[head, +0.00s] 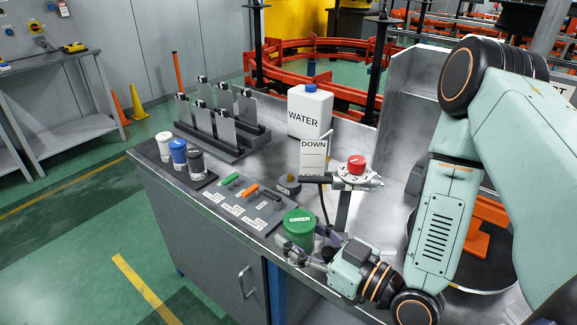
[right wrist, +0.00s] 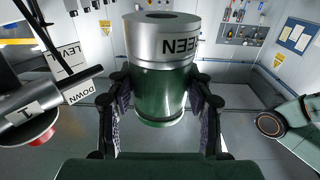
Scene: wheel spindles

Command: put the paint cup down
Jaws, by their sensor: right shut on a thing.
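The green paint cup (head: 298,228) is near the front edge of the bench, with its green top labelled GREEN facing up in the head view. My right gripper (head: 312,250) is shut on it. In the right wrist view the cup (right wrist: 160,95) sits between both fingers, with its grey band and lettering upside down. My left gripper is not in view.
A dark board (head: 227,215) with green, orange and black pieces and labels lies left of the held cup. Behind are a rack of grey plates (head: 223,128), a WATER jug (head: 309,112), a DOWN sign (head: 313,158) and a red knob (head: 357,164).

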